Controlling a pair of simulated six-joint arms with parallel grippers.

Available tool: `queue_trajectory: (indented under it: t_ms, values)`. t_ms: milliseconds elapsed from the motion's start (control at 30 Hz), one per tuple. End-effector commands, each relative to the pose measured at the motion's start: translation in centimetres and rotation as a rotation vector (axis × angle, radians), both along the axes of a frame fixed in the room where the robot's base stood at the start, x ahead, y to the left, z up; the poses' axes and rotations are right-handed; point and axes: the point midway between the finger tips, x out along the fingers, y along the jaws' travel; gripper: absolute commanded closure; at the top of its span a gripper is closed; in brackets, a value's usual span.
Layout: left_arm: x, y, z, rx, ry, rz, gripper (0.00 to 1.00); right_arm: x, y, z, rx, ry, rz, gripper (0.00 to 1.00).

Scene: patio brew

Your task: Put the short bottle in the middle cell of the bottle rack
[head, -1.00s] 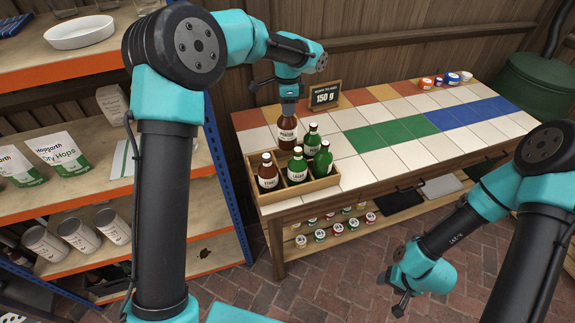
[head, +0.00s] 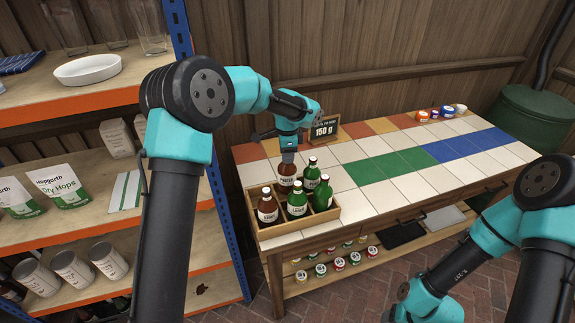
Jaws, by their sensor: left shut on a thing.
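My left gripper (head: 288,158) points down and is shut on the upper part of a brown bottle with a pale label (head: 286,181). The bottle is upright at the wooden bottle rack (head: 295,228), behind the front bottles. Its lower part is hidden by them, so I cannot tell how deep it sits or in which cell. The rack also has a brown bottle (head: 267,209) at its left, a green bottle (head: 297,203) at front middle, and green bottles at the right (head: 322,195) and behind (head: 310,176). My right gripper is out of view below the picture's bottom edge.
The rack stands at the near left end of the tiled table (head: 365,200). A small sign (head: 324,129) stands behind it. Small tubs (head: 435,114) sit at the far right. The table's middle is clear. Shelves (head: 110,225) stand close on the left.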

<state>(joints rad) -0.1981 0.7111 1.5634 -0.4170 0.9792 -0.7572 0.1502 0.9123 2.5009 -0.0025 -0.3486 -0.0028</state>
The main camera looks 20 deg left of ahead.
Motion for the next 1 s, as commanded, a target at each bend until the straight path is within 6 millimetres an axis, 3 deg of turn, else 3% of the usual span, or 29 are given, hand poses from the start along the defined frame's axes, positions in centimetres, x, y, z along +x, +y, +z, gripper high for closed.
queue_trajectory:
  t_ms: [333,800,833,1000]
  values:
    - [0.0,0.0,-4.3,0.001,0.001,0.000,1.00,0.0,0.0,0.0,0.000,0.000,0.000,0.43]
    - [0.0,0.0,-4.9,0.000,0.000,0.000,1.00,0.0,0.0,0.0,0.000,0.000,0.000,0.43]
    - [0.0,0.0,-5.0,0.000,0.001,0.000,0.66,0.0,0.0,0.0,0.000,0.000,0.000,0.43]
    - [0.0,0.0,-4.9,0.001,0.001,0.000,0.50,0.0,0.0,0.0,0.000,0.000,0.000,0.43]
